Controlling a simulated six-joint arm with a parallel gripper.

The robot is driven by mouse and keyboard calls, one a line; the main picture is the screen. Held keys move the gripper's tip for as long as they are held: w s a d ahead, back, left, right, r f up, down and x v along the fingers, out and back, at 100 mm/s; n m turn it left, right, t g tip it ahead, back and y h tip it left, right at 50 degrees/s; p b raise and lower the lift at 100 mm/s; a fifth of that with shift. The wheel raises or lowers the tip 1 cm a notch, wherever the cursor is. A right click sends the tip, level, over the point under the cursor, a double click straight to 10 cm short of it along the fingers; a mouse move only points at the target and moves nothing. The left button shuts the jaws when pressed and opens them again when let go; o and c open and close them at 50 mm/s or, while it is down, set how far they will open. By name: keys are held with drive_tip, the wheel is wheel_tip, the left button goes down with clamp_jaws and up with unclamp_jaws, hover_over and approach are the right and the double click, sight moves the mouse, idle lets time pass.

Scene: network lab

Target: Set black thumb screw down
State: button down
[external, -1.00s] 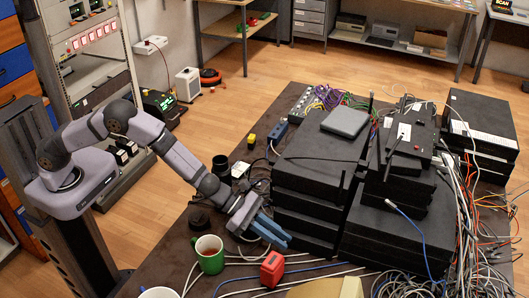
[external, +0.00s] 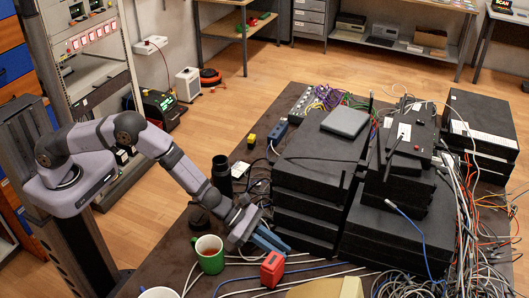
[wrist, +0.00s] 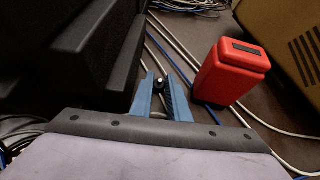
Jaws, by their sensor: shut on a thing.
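The black thumb screw (wrist: 159,86) sits between the blue fingertips of my gripper (wrist: 162,82) in the wrist view. It is small and dark with a bright spot on it. My gripper is shut on it. In the external view my gripper (external: 270,239) points down low at the table's near side, just in front of the stacked black boxes (external: 310,192). The screw cannot be made out there. I cannot tell whether it touches the table.
A red box-shaped item (wrist: 232,70) stands close to the right of my fingers. Black boxes rise close on the left. White and blue cables cross the dark table. A green mug (external: 209,255) stands left of my gripper, and a beige object (wrist: 294,45) is at far right.

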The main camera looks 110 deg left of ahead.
drive_tip(key=shift+f, duration=0.2)
drive_tip(key=c, duration=1.7)
unclamp_jaws()
drive_tip(key=shift+r, duration=0.1)
drive_tip(key=shift+r, duration=0.15)
drive_tip(key=shift+b+v, duration=0.95)
drive_tip(key=shift+v, duration=5)
